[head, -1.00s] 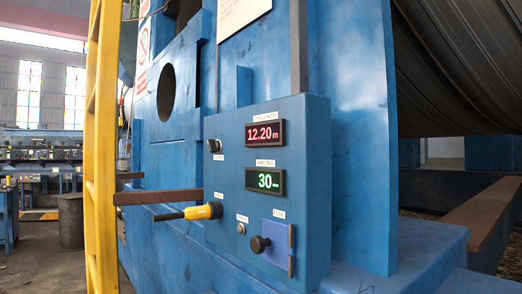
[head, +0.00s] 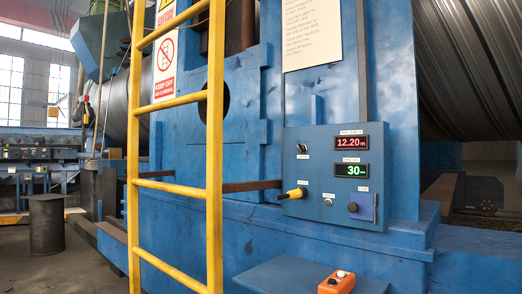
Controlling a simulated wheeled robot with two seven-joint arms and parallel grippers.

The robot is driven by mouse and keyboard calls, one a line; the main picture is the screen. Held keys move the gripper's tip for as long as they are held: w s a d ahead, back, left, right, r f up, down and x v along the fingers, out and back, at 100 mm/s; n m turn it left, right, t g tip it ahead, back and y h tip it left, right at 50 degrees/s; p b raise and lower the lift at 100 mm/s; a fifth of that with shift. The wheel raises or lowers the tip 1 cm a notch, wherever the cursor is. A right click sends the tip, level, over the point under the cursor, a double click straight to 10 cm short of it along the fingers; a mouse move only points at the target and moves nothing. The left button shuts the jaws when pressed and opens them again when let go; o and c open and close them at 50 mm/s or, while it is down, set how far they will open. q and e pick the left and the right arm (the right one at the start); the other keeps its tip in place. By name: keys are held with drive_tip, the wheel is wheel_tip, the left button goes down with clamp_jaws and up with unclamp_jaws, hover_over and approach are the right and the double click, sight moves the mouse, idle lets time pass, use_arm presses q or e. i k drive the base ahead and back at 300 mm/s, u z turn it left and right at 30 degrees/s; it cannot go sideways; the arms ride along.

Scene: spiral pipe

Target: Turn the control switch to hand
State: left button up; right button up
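The blue control panel (head: 308,165) is on the blue machine, right of centre in the head view. A small dark knob (head: 301,148) sits at its upper left. A yellow handle with a dark tip (head: 295,194) sticks out leftward at the lower left. A small round button (head: 328,202) is at the bottom middle. A black knob (head: 352,207) sits before a purple-blue plate at the lower right. The labels are too small to read, so I cannot tell which one is the control switch or its setting. Neither gripper is in view.
A yellow ladder (head: 215,150) stands left of the panel. A brown bar (head: 250,186) runs behind it toward the panel. An orange box with buttons (head: 337,282) rests on a blue ledge (head: 290,275) below. A dark drum (head: 46,225) stands on open floor at left.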

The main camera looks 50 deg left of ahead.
sight(302, 148)
drive_tip(key=u, duration=0.05)
drive_tip(key=k, duration=0.1)
drive_tip(key=u, duration=1.6)
